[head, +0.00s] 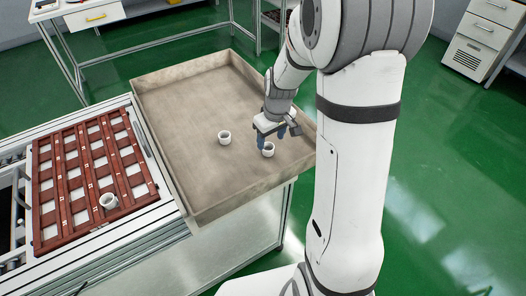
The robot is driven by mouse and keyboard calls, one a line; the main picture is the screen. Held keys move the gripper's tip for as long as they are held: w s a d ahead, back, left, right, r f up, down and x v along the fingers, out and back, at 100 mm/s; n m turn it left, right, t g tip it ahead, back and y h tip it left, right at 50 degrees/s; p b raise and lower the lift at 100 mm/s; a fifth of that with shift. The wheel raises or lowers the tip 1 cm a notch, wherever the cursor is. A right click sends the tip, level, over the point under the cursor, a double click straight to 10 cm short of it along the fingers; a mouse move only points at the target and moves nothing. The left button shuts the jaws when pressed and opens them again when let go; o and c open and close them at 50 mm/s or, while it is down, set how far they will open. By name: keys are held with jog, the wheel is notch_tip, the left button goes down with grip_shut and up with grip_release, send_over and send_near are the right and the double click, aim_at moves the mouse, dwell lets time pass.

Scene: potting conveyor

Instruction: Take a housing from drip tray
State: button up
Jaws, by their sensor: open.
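The drip tray (188,158) is a large shallow beige-grey tray with raised walls, in the middle of the head view. Two small white ring-shaped housings stand in it. One housing (224,138) stands alone near the tray's middle. The other housing (268,150) is nearer the right wall, at my gripper. My gripper (276,139) has blue fingers and is open, pointing down at this right housing. One finger appears close to its left rim. I cannot tell whether the fingers touch it or how far they reach down around it.
A red-brown rack (71,221) with white square pockets lies on the conveyor (22,265) left of the tray. One more white housing (108,201) sits at the rack's lower right. My arm crosses the right side. The tray's left half is clear.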

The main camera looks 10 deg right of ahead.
aim_at(269, 145)
jog(key=f, duration=0.4)
jog(key=shift+w+a+f, duration=0.2)
jog(key=shift+w+a, duration=0.05)
jog(key=shift+w, duration=0.15)
jog(key=c, duration=1)
jog(key=shift+r, duration=0.1)
jog(key=shift+c, duration=0.2)
